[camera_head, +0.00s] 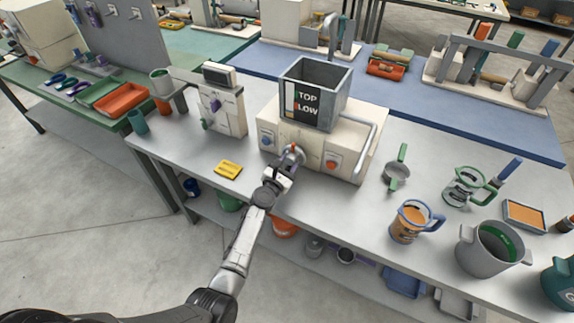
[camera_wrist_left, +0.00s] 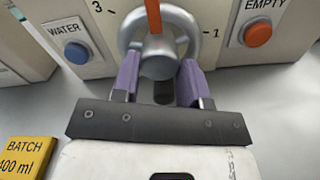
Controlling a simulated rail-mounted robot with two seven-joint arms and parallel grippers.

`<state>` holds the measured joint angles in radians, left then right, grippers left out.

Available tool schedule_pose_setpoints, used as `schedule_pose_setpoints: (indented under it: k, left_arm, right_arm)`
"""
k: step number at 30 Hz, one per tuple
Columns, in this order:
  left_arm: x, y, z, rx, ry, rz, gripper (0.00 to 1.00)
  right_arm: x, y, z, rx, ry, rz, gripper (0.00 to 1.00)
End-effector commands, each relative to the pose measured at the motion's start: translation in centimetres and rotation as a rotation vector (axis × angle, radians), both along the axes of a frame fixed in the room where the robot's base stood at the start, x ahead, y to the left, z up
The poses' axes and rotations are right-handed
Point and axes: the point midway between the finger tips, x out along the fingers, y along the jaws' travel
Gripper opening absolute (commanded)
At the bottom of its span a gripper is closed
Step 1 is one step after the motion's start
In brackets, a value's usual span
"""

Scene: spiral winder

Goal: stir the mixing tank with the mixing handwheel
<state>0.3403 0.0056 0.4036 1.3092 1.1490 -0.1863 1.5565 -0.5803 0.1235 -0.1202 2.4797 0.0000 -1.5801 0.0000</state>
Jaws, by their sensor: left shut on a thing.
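The mixing tank (camera_head: 322,79) is a grey open-topped box on a cream machine body (camera_head: 313,139), with a black label reading "TOP" and "LOW". The mixing handwheel (camera_head: 293,155) sits on the front of the body. In the left wrist view the handwheel (camera_wrist_left: 190,27) is a grey ring with a hub and an orange pointer (camera_wrist_left: 153,14), between the marks 3 and 1. My left gripper (camera_head: 287,166) reaches it from the front. Its purple fingers (camera_wrist_left: 159,84) are shut on the handwheel's lower part, one on each side of the hub. My right gripper is not in view.
A blue WATER button (camera_wrist_left: 76,51) and an orange EMPTY button (camera_wrist_left: 257,33) flank the handwheel closely. A yellow BATCH card (camera_head: 229,169) lies on the bench to the left. A strainer (camera_head: 397,171), jugs and a grey pot (camera_head: 487,252) stand to the right.

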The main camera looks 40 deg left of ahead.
Motion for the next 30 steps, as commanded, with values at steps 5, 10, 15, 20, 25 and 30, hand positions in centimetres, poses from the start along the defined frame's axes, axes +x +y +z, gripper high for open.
schedule_pose_setpoints:
  k: [5, 10, 15, 20, 25, 30]
  left_arm:
    - [-0.01, -0.01, 0.00, 0.001, 0.000, 0.000, 0.17]
    - [-0.01, -0.01, -0.02, 0.028, 0.006, 0.000, 0.17]
    - [-0.01, -0.03, -0.03, 0.114, 0.025, 0.000, 0.17]
    - [0.00, -0.02, -0.01, 0.244, 0.052, -0.001, 0.17]
    - [0.01, -0.06, 0.00, 0.403, 0.086, 0.000, 0.17]
    - [0.00, -0.04, 0.01, 0.562, 0.122, 0.000, 0.17]
  right_arm:
    - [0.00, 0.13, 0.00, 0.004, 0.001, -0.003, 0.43]
    - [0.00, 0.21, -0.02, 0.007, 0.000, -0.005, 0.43]
    - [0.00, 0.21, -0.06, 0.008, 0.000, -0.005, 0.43]
    - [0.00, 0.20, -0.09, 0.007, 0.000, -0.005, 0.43]
    - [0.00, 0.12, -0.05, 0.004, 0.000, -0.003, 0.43]
    - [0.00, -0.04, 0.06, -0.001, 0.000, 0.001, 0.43]
